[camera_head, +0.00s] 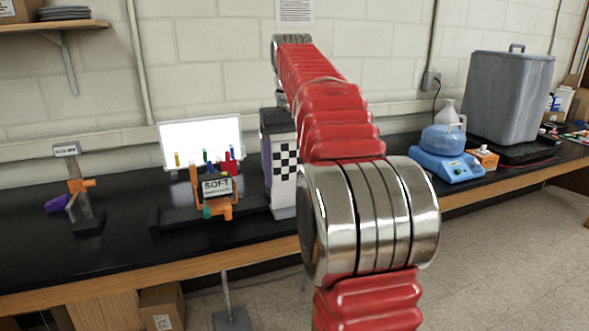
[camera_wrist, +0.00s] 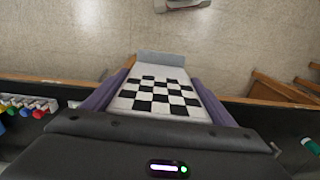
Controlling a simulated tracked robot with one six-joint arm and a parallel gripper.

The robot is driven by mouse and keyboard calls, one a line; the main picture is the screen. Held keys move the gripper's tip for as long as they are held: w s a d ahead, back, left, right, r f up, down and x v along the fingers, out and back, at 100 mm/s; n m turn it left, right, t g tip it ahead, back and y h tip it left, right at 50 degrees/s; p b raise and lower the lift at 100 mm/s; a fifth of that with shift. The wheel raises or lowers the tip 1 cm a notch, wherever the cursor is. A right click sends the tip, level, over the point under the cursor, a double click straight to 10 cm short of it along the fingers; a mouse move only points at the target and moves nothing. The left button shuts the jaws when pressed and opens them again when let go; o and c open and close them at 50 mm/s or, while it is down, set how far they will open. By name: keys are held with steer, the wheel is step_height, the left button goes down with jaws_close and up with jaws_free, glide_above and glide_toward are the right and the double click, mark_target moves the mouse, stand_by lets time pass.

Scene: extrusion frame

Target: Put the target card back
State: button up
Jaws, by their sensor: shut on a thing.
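The target card (camera_head: 285,162) is a white piece with a black-and-white checker pattern. In the head view it stands upright over the black bench, right of the small rack. My gripper (camera_wrist: 158,98) is shut on it, with a purple finger along each side in the wrist view. The checker face (camera_wrist: 155,96) shows between the fingers there. In the head view the dark gripper body is above the card, and my red arm hides what lies to the right. I cannot tell whether the card's lower end touches the bench.
The black bench (camera_head: 120,248) has a wooden front edge. A small rack with a "SOFT" sign (camera_head: 216,187) and a bright panel (camera_head: 202,138) stand left of the card. A stand (camera_head: 80,190) is farther left. A blue stirrer (camera_head: 447,166) and grey bin (camera_head: 508,98) stand right.

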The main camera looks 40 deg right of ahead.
mark_target(273, 194)
steer(key=w+f, duration=0.1)
steer(key=f, duration=0.1)
steer(key=w+a+f, duration=0.1)
steer(key=w+f, duration=0.1)
steer(key=f, duration=0.1)
steer(key=w+a+f, duration=0.1)
steer(key=w+f, duration=0.1)
steer(key=f, duration=0.1)
steer(key=shift+a, duration=0.1)
steer(key=w+a+f+n, duration=0.2)
steer(key=a+f+n, duration=0.1)
steer(key=a+f, duration=1.6)
steer(key=shift+a+f, duration=0.35)
steer(key=shift+a, duration=0.85)
